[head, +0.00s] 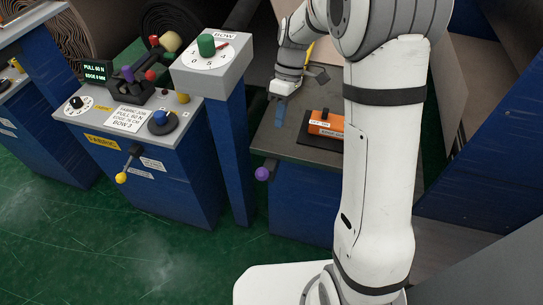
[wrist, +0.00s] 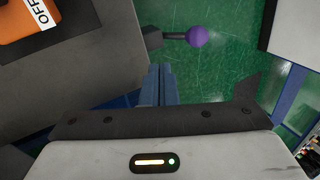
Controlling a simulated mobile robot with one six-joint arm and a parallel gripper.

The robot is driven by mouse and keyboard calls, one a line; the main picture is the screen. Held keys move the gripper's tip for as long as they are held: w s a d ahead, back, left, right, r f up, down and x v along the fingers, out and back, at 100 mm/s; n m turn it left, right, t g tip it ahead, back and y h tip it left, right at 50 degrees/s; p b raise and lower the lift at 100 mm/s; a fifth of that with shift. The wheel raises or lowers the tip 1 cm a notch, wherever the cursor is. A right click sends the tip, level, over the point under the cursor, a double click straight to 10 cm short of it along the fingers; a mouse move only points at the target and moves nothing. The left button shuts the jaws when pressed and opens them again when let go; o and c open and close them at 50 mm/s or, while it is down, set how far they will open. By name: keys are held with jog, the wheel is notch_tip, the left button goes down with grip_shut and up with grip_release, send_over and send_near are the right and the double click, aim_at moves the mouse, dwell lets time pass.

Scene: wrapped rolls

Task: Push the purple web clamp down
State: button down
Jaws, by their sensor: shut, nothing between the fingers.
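The purple web clamp shows as a purple ball knob (head: 262,173) on a short dark lever, at the front left edge of the grey-topped blue cabinet (head: 300,205). The wrist view shows the same purple knob (wrist: 198,37), with its dark lever running left to the cabinet edge. My gripper (head: 279,122) points down over the left part of the cabinet top, behind and above the knob in the head view. Its blue fingers (wrist: 158,70) are shut together and empty. In the wrist view the fingertips sit just below the lever, with a gap to the knob. I cannot tell the height between them.
An orange switch box (head: 326,124) marked OFF stands on the cabinet top, right of my gripper. A blue post with a grey dial box (head: 212,68) stands left. Further left is a console (head: 120,115) with several knobs and a yellow-knobbed lever (head: 121,178). Green floor lies in front.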

aim_at(265, 175)
jog(key=x, duration=0.9)
jog(key=shift+s+a+f+p, duration=0.2)
jog(key=shift+s+p, duration=0.15)
jog(key=shift+p, duration=0.05)
jog(key=s, duration=0.1)
jog(key=s+a, duration=0.1)
jog(key=s, duration=0.1)
jog(key=shift+s+a+p, duration=0.1)
jog(key=shift+a+p, duration=0.25)
jog(key=shift+p, duration=0.05)
